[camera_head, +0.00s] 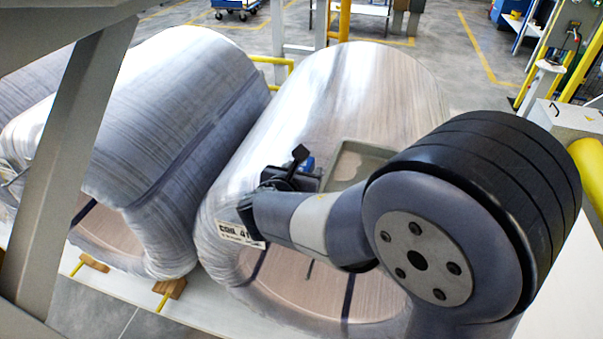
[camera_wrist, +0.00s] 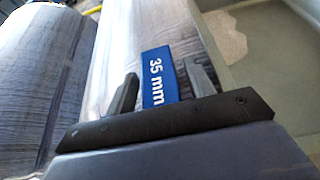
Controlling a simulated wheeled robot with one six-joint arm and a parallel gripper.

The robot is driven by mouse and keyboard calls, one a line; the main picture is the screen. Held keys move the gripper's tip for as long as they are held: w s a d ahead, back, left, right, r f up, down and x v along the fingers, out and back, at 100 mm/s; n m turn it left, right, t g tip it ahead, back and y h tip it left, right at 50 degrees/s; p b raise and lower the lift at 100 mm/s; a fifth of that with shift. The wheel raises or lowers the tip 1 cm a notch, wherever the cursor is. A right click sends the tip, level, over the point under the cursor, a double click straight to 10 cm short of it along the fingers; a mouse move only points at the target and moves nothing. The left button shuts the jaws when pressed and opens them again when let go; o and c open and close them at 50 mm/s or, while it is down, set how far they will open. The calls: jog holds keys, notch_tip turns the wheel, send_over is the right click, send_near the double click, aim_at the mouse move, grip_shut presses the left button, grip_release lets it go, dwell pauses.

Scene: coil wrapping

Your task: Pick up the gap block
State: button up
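The gap block is a blue block marked "35 mm" in white (camera_wrist: 158,80) in the wrist view. It lies between the two fingers of my gripper (camera_wrist: 163,68), its near end hidden by the gripper body. A narrow gap shows on each side of the block, so the fingers look open around it and not closed on it. In the head view my gripper (camera_head: 290,175) is over the front upper part of the right coil (camera_head: 350,85), and a bit of the blue block (camera_head: 308,163) shows beside its fingers. I cannot tell what the block rests on.
A grey-green tray (camera_head: 351,167) lies just right of the block; it fills the right of the wrist view (camera_wrist: 285,55). Another wrapped coil (camera_head: 170,110) stands close on the left. A yellow pipe (camera_head: 590,170) is at the right edge.

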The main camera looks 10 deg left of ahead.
jog(key=c, duration=0.9)
jog(key=shift+r, duration=0.1)
